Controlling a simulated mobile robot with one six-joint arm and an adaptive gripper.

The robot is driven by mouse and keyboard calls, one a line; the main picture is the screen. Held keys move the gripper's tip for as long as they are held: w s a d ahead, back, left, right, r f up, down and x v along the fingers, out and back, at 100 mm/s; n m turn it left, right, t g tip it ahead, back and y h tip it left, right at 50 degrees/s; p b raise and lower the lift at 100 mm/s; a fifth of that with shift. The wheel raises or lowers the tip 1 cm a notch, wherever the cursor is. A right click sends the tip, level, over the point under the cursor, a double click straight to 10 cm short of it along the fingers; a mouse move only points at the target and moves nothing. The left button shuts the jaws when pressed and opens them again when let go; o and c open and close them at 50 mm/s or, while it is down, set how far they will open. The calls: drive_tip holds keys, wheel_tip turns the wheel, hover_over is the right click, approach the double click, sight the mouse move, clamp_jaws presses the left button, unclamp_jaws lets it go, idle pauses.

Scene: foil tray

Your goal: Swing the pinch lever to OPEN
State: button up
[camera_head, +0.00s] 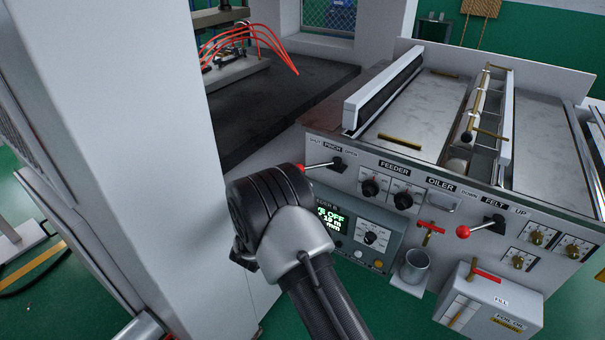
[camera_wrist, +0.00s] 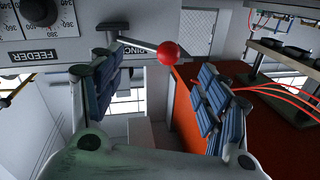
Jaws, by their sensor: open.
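The pinch lever is a metal rod with a red ball knob (camera_wrist: 168,53) on a dark pivot. In the head view its pivot (camera_head: 338,164) sits under the PINCH label, and the rod points left, toward the SHUT side. The knob shows just above my wrist, partly covered. My gripper (camera_wrist: 157,70) is open and empty in the wrist view, with blue-padded fingers left and right. The knob appears between the fingertips in the picture; I cannot tell whether it is within their reach. The head view hides my fingers behind my wrist.
The feeder knobs (camera_head: 386,190) lie right of the lever. A second red-knobbed lever, FELT (camera_head: 482,228), is further right. A metal cup (camera_head: 413,267) and a fill box (camera_head: 490,302) stick out below. A white column (camera_head: 130,130) stands close left of my arm.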

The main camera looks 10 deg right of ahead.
sight(317, 166)
drive_tip(key=b+x, duration=0.1)
drive_tip(key=x, duration=0.7)
drive_tip(key=shift+w+d+b, duration=0.2)
drive_tip(key=shift+w+b, duration=0.1)
drive_tip(key=shift+b, duration=0.05)
drive_tip(key=shift+c, duration=0.5)
drive_tip(key=shift+r, duration=0.1)
drive_tip(key=c, duration=1.4)
drive_tip(key=shift+c, duration=0.2)
drive_tip(key=shift+s, duration=0.15)
